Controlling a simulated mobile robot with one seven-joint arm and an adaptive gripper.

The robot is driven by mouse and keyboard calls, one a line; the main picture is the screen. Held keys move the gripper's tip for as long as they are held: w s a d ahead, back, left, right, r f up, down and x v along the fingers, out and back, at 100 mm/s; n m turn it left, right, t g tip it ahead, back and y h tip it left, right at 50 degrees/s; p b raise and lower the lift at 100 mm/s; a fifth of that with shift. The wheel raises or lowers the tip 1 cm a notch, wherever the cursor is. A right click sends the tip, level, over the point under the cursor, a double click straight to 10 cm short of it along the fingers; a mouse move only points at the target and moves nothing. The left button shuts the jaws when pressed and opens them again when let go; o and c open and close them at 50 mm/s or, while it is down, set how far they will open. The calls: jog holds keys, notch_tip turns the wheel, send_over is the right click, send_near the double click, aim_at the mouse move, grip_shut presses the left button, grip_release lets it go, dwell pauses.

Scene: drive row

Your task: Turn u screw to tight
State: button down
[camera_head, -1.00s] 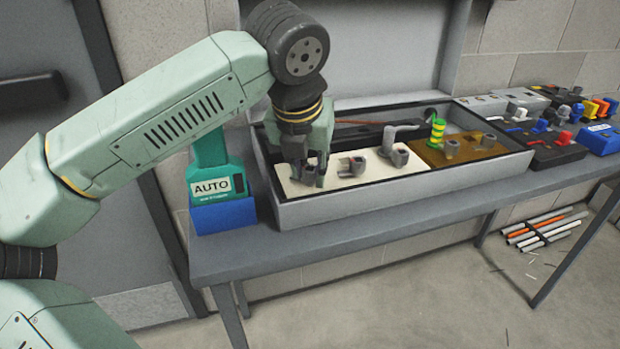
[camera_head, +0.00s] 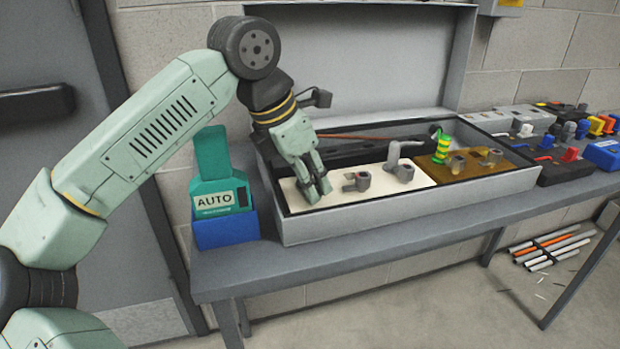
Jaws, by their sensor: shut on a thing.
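My gripper (camera_head: 318,188) is at the left end of the cream panel (camera_head: 335,198) in the grey open case. Its fingers point down and to the right. It is shut on the leftmost grey screw fitting, which the fingers hide almost wholly. I take this fitting to be the u screw; no label on it is legible. Whether it is seated tight cannot be seen. Beside it on the same panel stand a grey fitting with a short side arm (camera_head: 357,181) and one with a longer lever (camera_head: 402,168).
The case wall (camera_head: 400,213) surrounds the panels. A brown panel (camera_head: 455,178) with more fittings and a yellow-green striped piece (camera_head: 441,147) are right. A green AUTO device (camera_head: 222,195) stands left. The bench's front strip (camera_head: 350,250) is clear.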

jog(key=shift+m, duration=0.3)
jog(key=c, duration=1.3)
grip_release()
